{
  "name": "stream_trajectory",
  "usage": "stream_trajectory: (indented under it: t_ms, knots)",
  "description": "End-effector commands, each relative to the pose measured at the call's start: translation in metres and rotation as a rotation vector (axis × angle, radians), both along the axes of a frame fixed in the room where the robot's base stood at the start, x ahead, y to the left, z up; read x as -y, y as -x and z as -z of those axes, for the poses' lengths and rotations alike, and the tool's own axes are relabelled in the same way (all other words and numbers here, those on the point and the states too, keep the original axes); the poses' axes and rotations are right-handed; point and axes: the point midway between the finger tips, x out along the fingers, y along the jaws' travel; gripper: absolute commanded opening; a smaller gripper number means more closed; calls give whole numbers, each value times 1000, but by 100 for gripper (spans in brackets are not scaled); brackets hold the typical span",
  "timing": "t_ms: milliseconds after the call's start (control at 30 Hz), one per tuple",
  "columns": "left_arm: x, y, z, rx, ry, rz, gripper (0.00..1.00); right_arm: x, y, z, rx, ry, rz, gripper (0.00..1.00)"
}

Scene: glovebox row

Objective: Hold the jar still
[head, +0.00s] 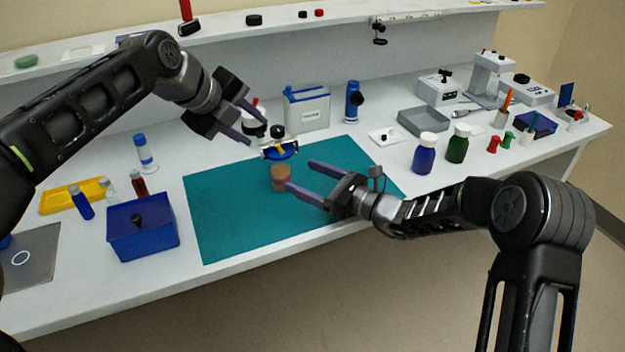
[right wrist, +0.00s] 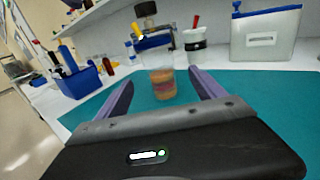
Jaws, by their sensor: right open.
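The small jar (head: 280,178) with orange-brown contents stands upright on the teal mat (head: 225,215). It also shows in the right wrist view (right wrist: 162,84), between and slightly beyond my fingertips, with a gap on each side. My right gripper (head: 300,176) is open, low over the mat, its fingers pointing left at the jar. My left gripper (head: 258,131) is open and empty, in front of and above the back edge of the mat. It partly covers a white pot with a dark band behind it.
A blue stand (head: 281,152) with a black top is just behind the jar. A blue box (head: 142,228) and small bottles stand left of the mat. A blue bottle (head: 424,154) and a green bottle (head: 458,144) stand to the right. The mat's front left is clear.

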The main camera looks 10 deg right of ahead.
Motion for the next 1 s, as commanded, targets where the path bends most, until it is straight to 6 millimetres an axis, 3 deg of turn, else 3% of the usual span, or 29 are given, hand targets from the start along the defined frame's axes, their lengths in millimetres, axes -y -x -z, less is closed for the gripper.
stream_trajectory:
  t_ms: [400, 767, 1000]
  knots:
    - [0, 0, 0, 0, 0, 0, 36, -45, -35, 0, 1, 1, -2, 79]
    - [0, 0, 0, 0, 0, 0, 36, -50, -40, 0, -1, 1, 0, 79]
    - [0, 0, 0, 0, 0, 0, 36, -50, -40, 0, 0, 1, 0, 62]
